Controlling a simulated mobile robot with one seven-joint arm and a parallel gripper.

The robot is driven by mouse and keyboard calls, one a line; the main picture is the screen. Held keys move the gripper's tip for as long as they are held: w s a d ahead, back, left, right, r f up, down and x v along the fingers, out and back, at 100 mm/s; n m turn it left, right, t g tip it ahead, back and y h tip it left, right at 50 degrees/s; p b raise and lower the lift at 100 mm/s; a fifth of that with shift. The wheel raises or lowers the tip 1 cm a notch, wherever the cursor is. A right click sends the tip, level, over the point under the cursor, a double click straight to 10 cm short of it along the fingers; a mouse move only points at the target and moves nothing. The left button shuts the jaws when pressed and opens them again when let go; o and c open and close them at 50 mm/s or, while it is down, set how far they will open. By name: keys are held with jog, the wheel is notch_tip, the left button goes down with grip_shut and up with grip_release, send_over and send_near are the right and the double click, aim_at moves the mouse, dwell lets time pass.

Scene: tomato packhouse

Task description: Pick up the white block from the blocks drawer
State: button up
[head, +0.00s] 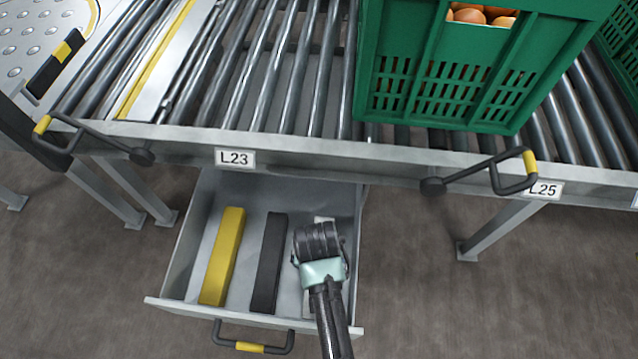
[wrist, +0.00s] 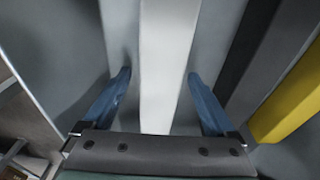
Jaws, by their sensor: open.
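The open blocks drawer (head: 345,195) hangs under the roller conveyor and holds a yellow block, a black block and the white block side by side. The white block (head: 322,220) is the rightmost in the head view, mostly hidden under my gripper (head: 318,235). In the wrist view the white block (wrist: 168,70) runs lengthwise between the two blue fingers of my gripper (wrist: 160,95). The fingers are open, one on each side of it, with gaps showing between them and the block. Whether the fingertips reach below its top is unclear.
The black block (head: 269,262) lies just left of the white one, and the yellow block (head: 222,256) farther left. The conveyor edge (head: 300,148) overhangs the drawer's back. A green crate (head: 440,75) with tomatoes stands on the rollers above. The drawer handle (head: 252,346) sticks out in front.

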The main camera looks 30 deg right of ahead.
grip_shut()
dwell(0.4)
jog(key=shift+r, duration=0.1)
